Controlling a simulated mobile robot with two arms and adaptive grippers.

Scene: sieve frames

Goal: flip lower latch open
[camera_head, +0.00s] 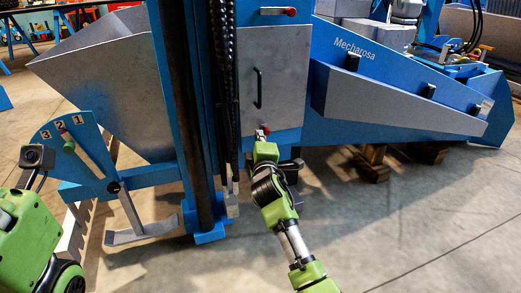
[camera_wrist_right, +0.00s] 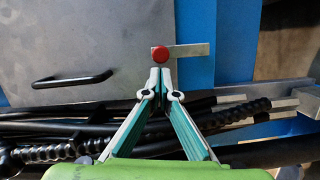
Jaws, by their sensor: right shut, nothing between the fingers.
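The lower latch is a flat metal bar with a red knob at the bottom of the grey cabinet door. In the head view its red knob (camera_head: 266,130) shows just above my right gripper (camera_head: 262,138), which partly hides the latch. In the right wrist view the bar (camera_wrist_right: 190,49) runs from the red knob (camera_wrist_right: 160,54) to the right, across the blue frame. My right gripper (camera_wrist_right: 160,75) is shut and empty, its fingertips right by the knob. I cannot tell whether they touch. My left arm shows at the left edge, but its gripper is out of view.
The grey door (camera_head: 275,65) has a black handle (camera_head: 258,88) and an upper latch (camera_head: 278,11) with a red knob. Black hoses (camera_head: 222,80) run beside the door. The floor in front is mostly clear.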

